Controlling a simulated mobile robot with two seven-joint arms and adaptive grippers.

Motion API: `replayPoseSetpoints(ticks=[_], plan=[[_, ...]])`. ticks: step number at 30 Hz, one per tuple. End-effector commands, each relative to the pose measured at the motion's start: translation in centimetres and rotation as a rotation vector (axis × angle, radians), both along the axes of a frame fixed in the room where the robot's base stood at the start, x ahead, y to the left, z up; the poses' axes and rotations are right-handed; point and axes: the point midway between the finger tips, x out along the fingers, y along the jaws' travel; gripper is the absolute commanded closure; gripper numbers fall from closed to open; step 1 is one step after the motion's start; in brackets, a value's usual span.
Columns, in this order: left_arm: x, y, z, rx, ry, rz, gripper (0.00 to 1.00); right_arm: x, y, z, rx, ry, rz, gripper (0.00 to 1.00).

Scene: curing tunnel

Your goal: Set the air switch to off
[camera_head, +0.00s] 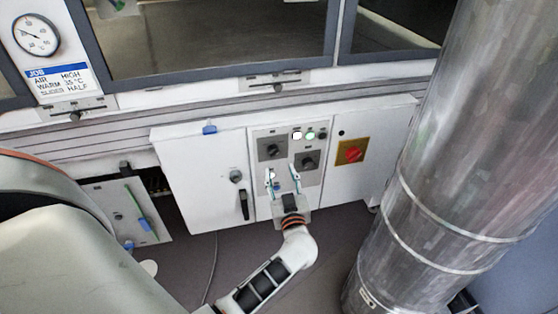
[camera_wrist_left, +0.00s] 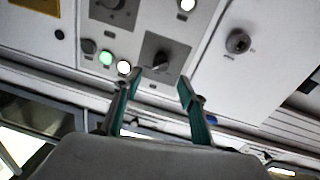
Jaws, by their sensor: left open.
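The white control cabinet (camera_head: 207,170) carries two black rotary knobs on grey plates. The upper-left knob (camera_head: 271,149) also shows in the left wrist view (camera_wrist_left: 160,62); the lower-right knob (camera_head: 307,160) shows at that view's top edge (camera_wrist_left: 112,5). Their labels are too small to read, so I cannot tell which is the air switch. My left gripper (camera_head: 283,174) is open and empty in front of the panel, just below the knobs. In the left wrist view, its fingertips (camera_wrist_left: 159,79) straddle the line to the upper-left knob, apparently short of it. My right gripper is not in view.
Indicator lamps (camera_head: 310,134), one green, sit above the lower-right knob. A red switch on a yellow plate (camera_head: 352,152) is right of them. A large metal duct (camera_head: 440,170) stands at right.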

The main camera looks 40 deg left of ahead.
Motion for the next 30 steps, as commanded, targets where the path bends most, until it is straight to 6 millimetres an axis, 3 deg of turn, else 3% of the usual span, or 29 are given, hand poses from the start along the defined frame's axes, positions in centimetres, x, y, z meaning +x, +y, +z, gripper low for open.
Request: replayPoseSetpoints(ticks=[15, 28, 30], plan=[[4.5, 4.9, -0.4, -0.005, 0.01, 0.012, 0.59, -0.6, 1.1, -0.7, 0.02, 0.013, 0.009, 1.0], [5.4, 5.7, -0.1, -0.006, 0.007, 0.012, 0.59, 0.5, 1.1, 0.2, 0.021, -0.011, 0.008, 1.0], [5.4, 5.7, -0.1, -0.006, 0.007, 0.012, 0.74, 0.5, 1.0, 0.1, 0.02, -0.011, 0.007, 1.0]])
